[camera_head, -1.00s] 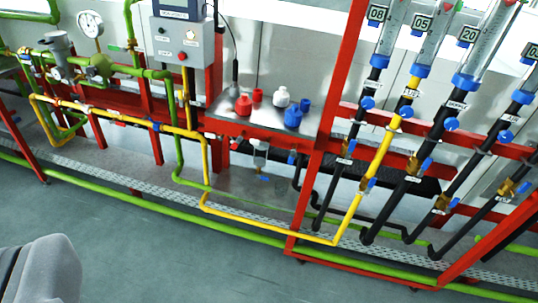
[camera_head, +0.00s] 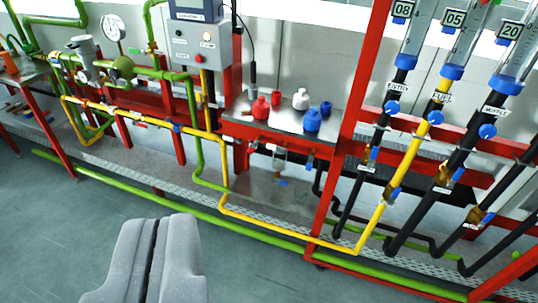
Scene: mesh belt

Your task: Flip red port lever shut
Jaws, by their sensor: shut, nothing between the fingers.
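A steel shelf (camera_head: 240,122) in a red frame carries a red capped port (camera_head: 261,108), a white one (camera_head: 300,99) and a blue one (camera_head: 312,120). Small valves hang below the shelf; a blue lever (camera_head: 310,163) shows under its right part. A red lever for the red port cannot be made out clearly against the red frame. My gripper (camera_head: 158,222) is at the bottom, left of centre, its grey fingers together and empty. It is in the foreground, apart from the shelf and valves.
Yellow pipe (camera_head: 270,231) and green pipe (camera_head: 230,226) run low in front of the shelf. A red post (camera_head: 348,130) stands at its right, with labelled flow tubes (camera_head: 464,45) beyond. A control box (camera_head: 195,45) is behind left. The grey floor (camera_head: 60,230) is clear.

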